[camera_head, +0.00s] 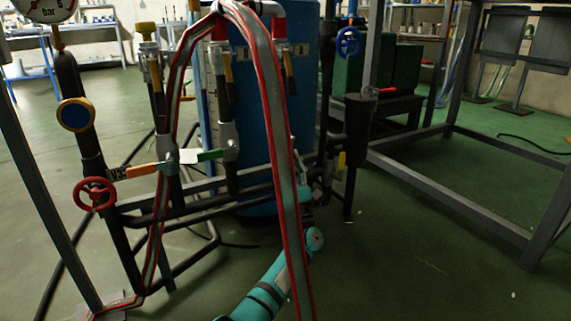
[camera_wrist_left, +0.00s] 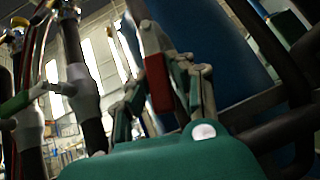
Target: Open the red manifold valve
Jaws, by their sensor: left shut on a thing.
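The red valve handle (camera_wrist_left: 158,83) shows in the left wrist view as an upright red block between the teal fingers of my left gripper (camera_wrist_left: 160,72). The gripper is shut on it. In the head view my left gripper (camera_head: 303,190) is at the right end of the dark pipe manifold (camera_head: 245,195), partly behind the red-edged grey hose (camera_head: 272,100). I cannot make out the red handle there. The manifold also carries an orange lever (camera_head: 145,170) and a green lever (camera_head: 210,155). My right gripper is not in view.
A red handwheel (camera_head: 95,194) and a pressure gauge (camera_head: 45,10) are on the left. A blue tank (camera_head: 258,110) stands behind the manifold. A blue handwheel (camera_head: 348,42) is at upper right. A metal frame (camera_head: 440,185) stands right; the green floor (camera_head: 400,260) before it is clear.

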